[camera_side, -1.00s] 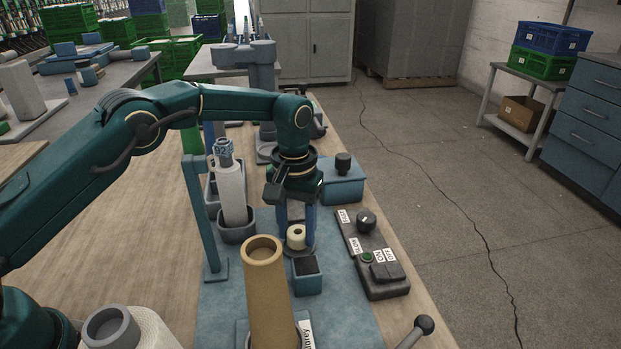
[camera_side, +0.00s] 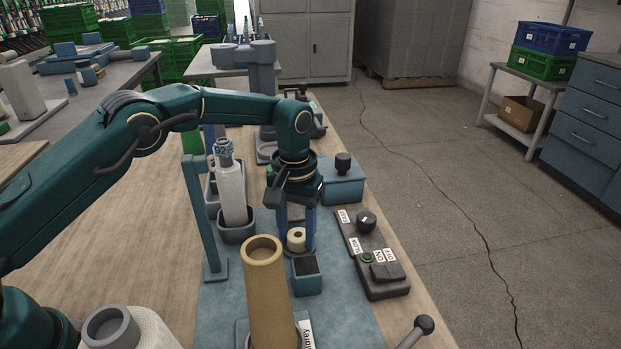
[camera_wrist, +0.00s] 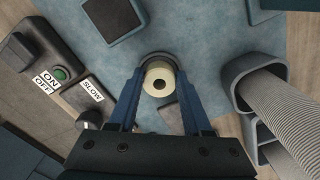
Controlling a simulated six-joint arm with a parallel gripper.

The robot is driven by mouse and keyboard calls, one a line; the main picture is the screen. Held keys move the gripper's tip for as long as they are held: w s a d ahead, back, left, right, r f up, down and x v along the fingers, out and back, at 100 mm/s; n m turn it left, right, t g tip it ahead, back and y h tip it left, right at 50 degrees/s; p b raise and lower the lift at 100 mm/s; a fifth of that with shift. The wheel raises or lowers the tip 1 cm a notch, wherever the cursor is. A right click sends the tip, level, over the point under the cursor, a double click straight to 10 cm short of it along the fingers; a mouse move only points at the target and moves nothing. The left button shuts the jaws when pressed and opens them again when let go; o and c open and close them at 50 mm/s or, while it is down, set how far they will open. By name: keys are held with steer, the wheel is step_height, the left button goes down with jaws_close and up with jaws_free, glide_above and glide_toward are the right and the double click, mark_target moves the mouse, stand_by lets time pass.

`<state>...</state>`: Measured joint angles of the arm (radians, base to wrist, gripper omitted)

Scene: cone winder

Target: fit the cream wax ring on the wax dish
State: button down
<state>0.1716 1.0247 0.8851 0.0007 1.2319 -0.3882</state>
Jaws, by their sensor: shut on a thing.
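The cream wax ring (camera_side: 296,239) is a short pale cylinder with a dark centre hole. It also shows in the wrist view (camera_wrist: 159,83), between the blue fingers of my gripper (camera_wrist: 158,92). My gripper (camera_side: 297,240) points down and is shut on the ring. The wax dish is a round grey rim (camera_wrist: 156,57) showing just past the ring in the wrist view. The ring and fingers hide most of it. In the side view the ring is at or just above the dish. I cannot tell whether it is seated.
A small box with a dark top (camera_side: 307,275) stands in front of the ring. A switch panel (camera_side: 374,258) is to the right, and a grey-white cone of yarn (camera_side: 232,190) in a holder is to the left. A tall tan tube (camera_side: 267,295) stands in the foreground.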

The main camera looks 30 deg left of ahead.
stand_by(0.4)
jaws_free()
stand_by(0.4)
steer(key=shift+r, duration=3.95)
